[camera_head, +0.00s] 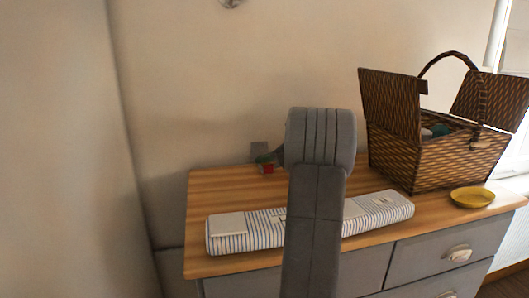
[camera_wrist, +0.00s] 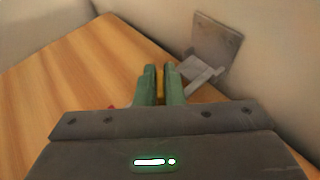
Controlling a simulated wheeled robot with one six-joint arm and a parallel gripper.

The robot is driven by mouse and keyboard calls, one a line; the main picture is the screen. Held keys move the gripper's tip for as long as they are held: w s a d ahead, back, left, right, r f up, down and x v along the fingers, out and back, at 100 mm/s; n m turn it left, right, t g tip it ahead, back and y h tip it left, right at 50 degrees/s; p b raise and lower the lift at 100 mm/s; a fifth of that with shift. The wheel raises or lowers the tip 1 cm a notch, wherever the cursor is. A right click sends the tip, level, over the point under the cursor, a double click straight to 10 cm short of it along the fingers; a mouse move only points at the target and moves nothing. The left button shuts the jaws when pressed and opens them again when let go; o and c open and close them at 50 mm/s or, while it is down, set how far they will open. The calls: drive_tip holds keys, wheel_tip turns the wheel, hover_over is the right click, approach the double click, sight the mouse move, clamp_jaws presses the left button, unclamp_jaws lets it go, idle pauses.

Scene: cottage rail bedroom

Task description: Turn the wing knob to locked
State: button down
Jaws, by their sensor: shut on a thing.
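In the wrist view, the two green fingers of my gripper (camera_wrist: 160,85) are close together. They are shut on a thin yellow piece (camera_wrist: 160,82), which appears to be the wing of the wing knob. Most of it is hidden between the fingers, so I cannot tell which way the knob points. A grey plate (camera_wrist: 216,48) with a jutting grey bracket (camera_wrist: 201,74) is against the wall just right of the fingers. In the head view my arm hides most of this spot; the plate (camera_head: 259,149) shows left of my arm, above the wooden top.
A small red thing (camera_head: 268,169) shows by the gripper. A striped long cushion (camera_head: 380,211) lies across the front of the wooden dresser top (camera_head: 215,186), behind my arm. An open wicker basket (camera_head: 430,163) and a yellow dish (camera_head: 472,197) stand at the right. The top's left end is clear.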

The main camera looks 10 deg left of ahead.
drive_tip(key=n+g, duration=0.3)
drive_tip(key=shift+w+f+g+p, duration=0.1)
drive_tip(key=shift+g+p, duration=0.2)
drive_tip(key=shift+p, duration=0.1)
drive_tip(key=n+g, duration=0.4)
drive_tip(key=g, duration=0.1)
drive_tip(key=shift+n, duration=0.3)
drive_tip(key=shift+f+g, duration=0.1)
drive_tip(key=shift+g, duration=0.3)
drive_tip(key=c, duration=1.5)
unclamp_jaws()
drive_tip(key=shift+h, duration=0.3)
drive_tip(key=shift+c, duration=0.2)
drive_tip(key=shift+t, duration=0.3)
